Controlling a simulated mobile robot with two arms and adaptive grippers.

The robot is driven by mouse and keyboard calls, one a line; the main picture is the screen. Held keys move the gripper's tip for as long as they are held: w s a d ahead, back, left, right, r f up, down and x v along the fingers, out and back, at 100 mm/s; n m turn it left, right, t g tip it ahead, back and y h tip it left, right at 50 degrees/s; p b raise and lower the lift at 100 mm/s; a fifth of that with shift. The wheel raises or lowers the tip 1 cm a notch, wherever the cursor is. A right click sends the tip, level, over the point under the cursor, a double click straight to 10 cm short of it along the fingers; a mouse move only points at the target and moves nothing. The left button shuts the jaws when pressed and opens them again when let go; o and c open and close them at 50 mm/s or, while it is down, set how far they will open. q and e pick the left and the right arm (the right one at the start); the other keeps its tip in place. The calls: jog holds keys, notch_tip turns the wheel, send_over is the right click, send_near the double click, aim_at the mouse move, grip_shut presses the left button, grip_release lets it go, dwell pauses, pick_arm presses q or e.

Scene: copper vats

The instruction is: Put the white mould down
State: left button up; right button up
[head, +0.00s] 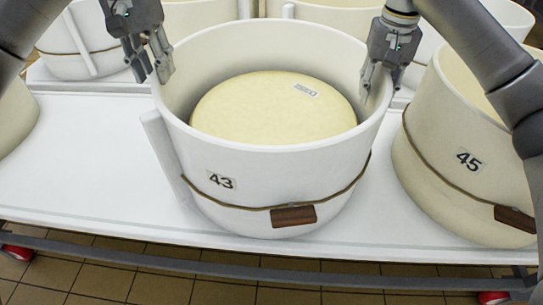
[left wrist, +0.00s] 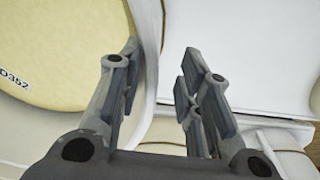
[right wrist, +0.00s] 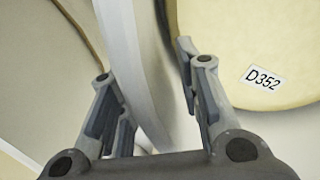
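The white mould (head: 262,170), marked 43, stands upright on the white table (head: 85,165), with a pale yellow cheese wheel (head: 265,110) inside. A brown cord with a wooden block goes around its lower wall. My left gripper (head: 153,77) is at its left rim and my right gripper (head: 380,88) at its right rim. In the left wrist view, the left fingers are spread, with the mould wall (left wrist: 150,50) near the left finger. In the right wrist view, the right fingers are spread either side of the wall (right wrist: 130,60). The mould's underside is hidden.
A cream mould (head: 440,185) marked 45 stands close on the right. Another mould (head: 14,120) is cut off at the left edge. More moulds (head: 75,50) stand behind. The table is bare left of mould 43; its front edge lies just before the mould.

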jog(key=shift+s+f, duration=0.1)
jog(key=shift+f, duration=0.55)
jog(key=shift+r, duration=0.1)
pick_arm(q)
jog(key=shift+w+d+r, duration=0.25)
jog(key=shift+r, duration=0.05)
pick_arm(e)
jog(key=shift+w+d+r, duration=0.25)
jog(key=shift+r, duration=0.2)
pick_arm(q)
jog(key=shift+w+d+r, duration=0.1)
pick_arm(e)
jog(key=r, duration=0.8)
jog(key=shift+s+a+r, duration=0.1)
jog(key=shift+s+a, duration=0.15)
jog(key=shift+a, duration=0.05)
